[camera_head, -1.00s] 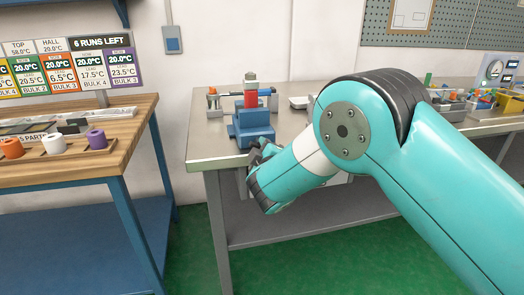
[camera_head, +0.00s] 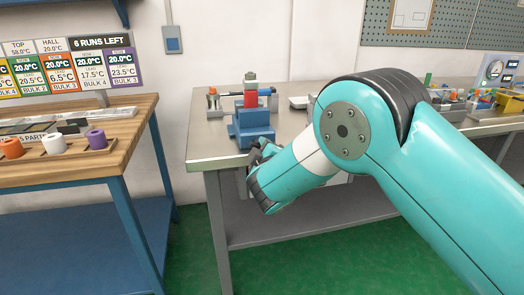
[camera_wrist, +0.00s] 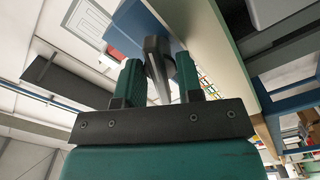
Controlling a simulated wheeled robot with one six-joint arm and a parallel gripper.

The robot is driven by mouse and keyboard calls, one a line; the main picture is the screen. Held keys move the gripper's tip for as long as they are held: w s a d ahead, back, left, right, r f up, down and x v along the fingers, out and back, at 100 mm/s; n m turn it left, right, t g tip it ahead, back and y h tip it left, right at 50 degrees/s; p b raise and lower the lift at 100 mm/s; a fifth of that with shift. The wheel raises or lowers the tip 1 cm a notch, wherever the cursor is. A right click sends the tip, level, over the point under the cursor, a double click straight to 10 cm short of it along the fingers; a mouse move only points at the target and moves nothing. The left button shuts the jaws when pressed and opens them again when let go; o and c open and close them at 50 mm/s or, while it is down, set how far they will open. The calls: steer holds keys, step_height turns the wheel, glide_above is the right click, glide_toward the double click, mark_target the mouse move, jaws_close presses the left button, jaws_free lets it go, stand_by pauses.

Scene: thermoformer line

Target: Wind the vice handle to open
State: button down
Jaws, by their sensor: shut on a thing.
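The blue vice (camera_head: 253,130) stands at the front left edge of the steel bench, with a red and grey piece (camera_head: 250,92) upright at its top. My gripper (camera_head: 258,160) is at the vice's front, just off the bench edge, mostly hidden by my arm. In the wrist view my gripper (camera_wrist: 158,76) has its two green fingers on either side of the dark grey vice handle (camera_wrist: 157,52), shut on it. The blue vice body (camera_wrist: 180,25) shows behind the handle. The head view does not show the handle clearly, and the jaw gap cannot be told.
The steel bench (camera_head: 208,148) runs right, with small tools behind the vice and a yellow bin (camera_head: 508,103) at far right. A wooden table (camera_head: 100,170) with coloured spools stands left. A floor gap separates table and bench.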

steer(key=n+p, duration=0.2)
steer(key=n, duration=0.1)
steer(key=shift+r+n+p, duration=0.1)
steer(key=shift+n+p, duration=0.2)
steer(key=shift+p, duration=0.05)
steer(key=shift+n, duration=0.6)
steer(key=shift+p, duration=0.35)
steer(key=n+p, duration=0.1)
steer(key=n, duration=0.1)
steer(key=shift+n+p, duration=0.3)
steer(key=shift+p, duration=0.05)
steer(key=shift+n+p, duration=0.5)
steer(key=shift+n, duration=0.6)
